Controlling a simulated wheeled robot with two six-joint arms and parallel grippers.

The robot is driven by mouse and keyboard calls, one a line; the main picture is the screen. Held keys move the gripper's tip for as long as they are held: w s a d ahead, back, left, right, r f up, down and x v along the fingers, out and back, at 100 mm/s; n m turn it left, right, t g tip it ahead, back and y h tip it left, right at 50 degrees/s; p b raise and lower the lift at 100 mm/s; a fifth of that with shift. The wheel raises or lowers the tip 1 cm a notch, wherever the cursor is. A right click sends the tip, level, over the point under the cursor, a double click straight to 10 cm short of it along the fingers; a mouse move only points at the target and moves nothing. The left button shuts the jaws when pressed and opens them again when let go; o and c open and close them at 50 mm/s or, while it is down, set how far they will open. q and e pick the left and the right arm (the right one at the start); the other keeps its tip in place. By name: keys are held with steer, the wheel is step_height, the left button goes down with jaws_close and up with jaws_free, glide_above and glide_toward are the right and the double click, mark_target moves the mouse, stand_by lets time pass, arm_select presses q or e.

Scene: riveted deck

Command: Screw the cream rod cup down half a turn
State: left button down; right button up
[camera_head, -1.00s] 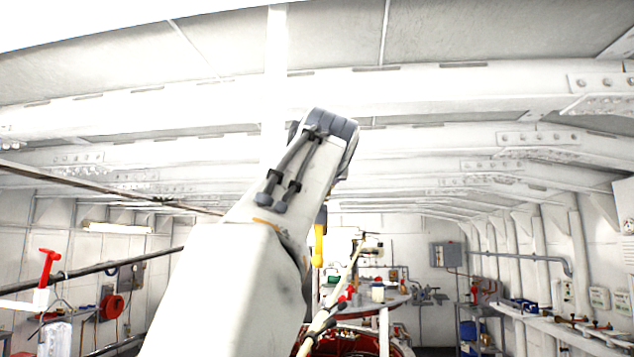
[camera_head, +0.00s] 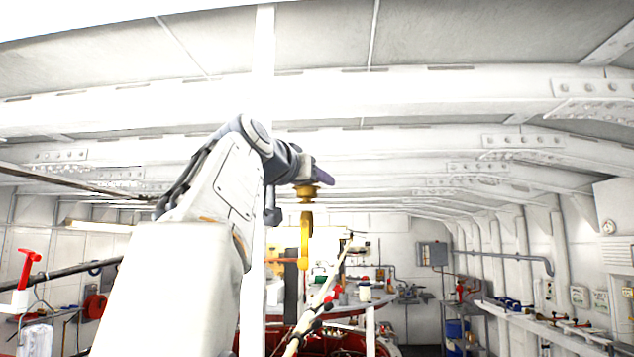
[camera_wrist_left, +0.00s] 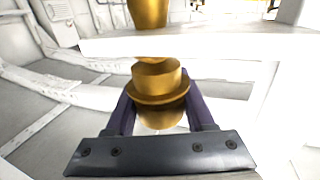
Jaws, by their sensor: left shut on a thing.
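My left gripper (camera_head: 312,182) is raised at mid-picture in the head view. Its dark purple fingers are at a gold, flanged, cup-like piece (camera_head: 306,192). In the left wrist view the gripper (camera_wrist_left: 160,112) is shut around this gold piece (camera_wrist_left: 157,80), one finger on each side. A yellow part (camera_head: 305,238) hangs straight below it in the head view. The held piece looks gold rather than cream, and I cannot make out a separate cream cup on a rod. My right gripper is not in view.
A white bar (camera_wrist_left: 200,45) crosses close above the held piece in the wrist view, with another gold part (camera_wrist_left: 148,12) above it. A pale slanting rod (camera_head: 322,300) stands in front of a round table. A shelf (camera_head: 545,325) runs along the right wall.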

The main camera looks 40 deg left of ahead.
arm_select(q)
steer(key=shift+r, duration=0.1)
stand_by(0.4)
steer(key=c, duration=0.5)
jaws_free()
steer(key=shift+s+d+b, duration=0.1)
steer(key=shift+s+b, duration=0.2)
steer(key=shift+s, duration=0.05)
steer(key=shift+b+v, duration=1.7)
steer(key=shift+v, duration=3.2)
steer(key=shift+w, duration=0.15)
